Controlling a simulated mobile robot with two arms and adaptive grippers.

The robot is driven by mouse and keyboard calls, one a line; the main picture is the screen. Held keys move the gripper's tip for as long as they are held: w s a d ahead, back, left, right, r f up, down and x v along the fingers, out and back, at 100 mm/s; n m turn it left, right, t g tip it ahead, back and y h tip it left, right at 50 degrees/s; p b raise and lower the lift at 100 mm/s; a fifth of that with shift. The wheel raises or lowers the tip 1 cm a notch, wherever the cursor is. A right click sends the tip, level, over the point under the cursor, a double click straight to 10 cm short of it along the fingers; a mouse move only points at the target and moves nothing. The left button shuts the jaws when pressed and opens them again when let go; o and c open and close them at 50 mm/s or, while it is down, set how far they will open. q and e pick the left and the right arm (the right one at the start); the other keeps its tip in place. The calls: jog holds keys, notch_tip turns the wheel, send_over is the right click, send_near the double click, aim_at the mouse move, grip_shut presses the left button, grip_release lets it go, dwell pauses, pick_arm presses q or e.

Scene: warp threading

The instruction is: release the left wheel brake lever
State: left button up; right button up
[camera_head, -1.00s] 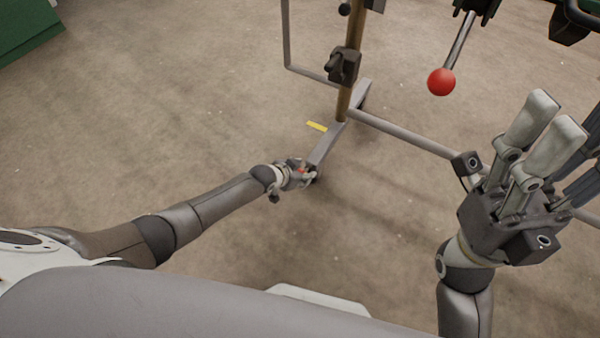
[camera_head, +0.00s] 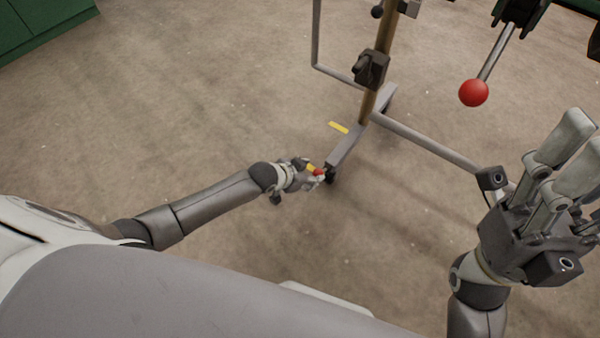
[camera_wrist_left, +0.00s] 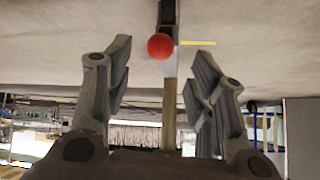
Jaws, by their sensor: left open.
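The brake lever has a red knob (camera_head: 319,172) and a short yellow part, at the near end of the grey foot of the frame (camera_head: 347,146), by a black wheel (camera_head: 330,176). My left gripper (camera_head: 312,174) is at the lever, close to the floor. In the left wrist view my left gripper (camera_wrist_left: 160,85) is open, and the red knob (camera_wrist_left: 161,46) shows in the gap between the fingers. No finger visibly closes on it there. The fingers partly hide the lever in the head view. My right gripper (camera_head: 570,150) is raised at the right; its finger gap is unclear.
A brown post (camera_head: 370,100) with a black clamp (camera_head: 371,69) rises from the foot. A grey crossbar (camera_head: 425,141) runs right. A larger red-knobbed lever (camera_head: 473,93) hangs near my right gripper. A yellow strip (camera_head: 339,128) lies left of the foot. Floor at left is clear.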

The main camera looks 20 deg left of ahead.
pick_arm(q)
jog(key=shift+v, duration=2.45)
